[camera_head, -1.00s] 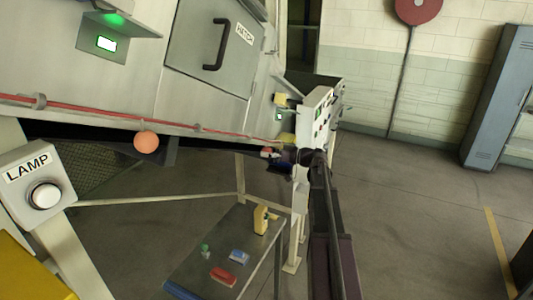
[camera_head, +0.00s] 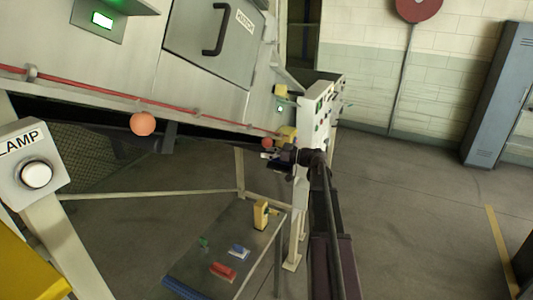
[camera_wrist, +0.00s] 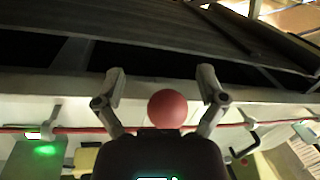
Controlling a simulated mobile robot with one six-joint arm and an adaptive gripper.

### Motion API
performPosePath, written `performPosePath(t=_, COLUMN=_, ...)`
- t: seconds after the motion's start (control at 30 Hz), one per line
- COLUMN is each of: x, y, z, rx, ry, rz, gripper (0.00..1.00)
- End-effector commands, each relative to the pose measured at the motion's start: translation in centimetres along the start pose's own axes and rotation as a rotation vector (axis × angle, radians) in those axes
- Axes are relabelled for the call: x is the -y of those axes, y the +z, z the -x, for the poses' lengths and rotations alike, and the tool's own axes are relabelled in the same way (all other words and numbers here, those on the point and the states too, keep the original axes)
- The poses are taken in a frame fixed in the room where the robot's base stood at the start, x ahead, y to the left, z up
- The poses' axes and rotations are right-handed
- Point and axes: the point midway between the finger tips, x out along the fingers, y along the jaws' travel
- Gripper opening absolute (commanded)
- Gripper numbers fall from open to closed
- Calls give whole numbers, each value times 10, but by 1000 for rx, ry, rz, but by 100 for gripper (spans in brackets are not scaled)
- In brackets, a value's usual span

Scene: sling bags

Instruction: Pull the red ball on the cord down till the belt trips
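A red cord (camera_head: 100,85) runs along the lower edge of the grey machine body. A second, smaller-looking red ball (camera_head: 267,143) shows farther along, beside my gripper (camera_head: 272,156). In the wrist view, a red ball (camera_wrist: 167,108) sits between the two spread fingers of my gripper (camera_wrist: 161,84), with gaps on both sides. The cord (camera_wrist: 70,130) passes behind it. My gripper is open. The ball's far side and the palm's contact with it are hidden.
A yellow box (camera_head: 287,133) is mounted close to my gripper. A lamp box (camera_head: 36,168) stands at left. A low bench (camera_head: 205,255) with small coloured items is below. A grey locker (camera_head: 498,95) stands at right, with open floor before it.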

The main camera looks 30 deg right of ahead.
Motion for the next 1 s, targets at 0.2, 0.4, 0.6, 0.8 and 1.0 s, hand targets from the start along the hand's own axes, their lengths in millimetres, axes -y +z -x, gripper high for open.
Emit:
performPosePath(t=0.2, x=-1, y=0, z=0, rx=-1, ry=1, rz=0, gripper=95)
performPosePath(t=0.4, x=-1, y=-1, z=2, rx=-2, ry=2, rz=0, gripper=95)
performPosePath(t=0.6, x=-1, y=-1, z=12, rx=-2, ry=2, rz=0, gripper=95)
performPosePath(t=0.8, x=0, y=0, z=36, rx=-2, ry=3, rz=0, gripper=95)
performPosePath(t=1.0, x=0, y=0, z=68, rx=-2, ry=4, rz=0, gripper=95)
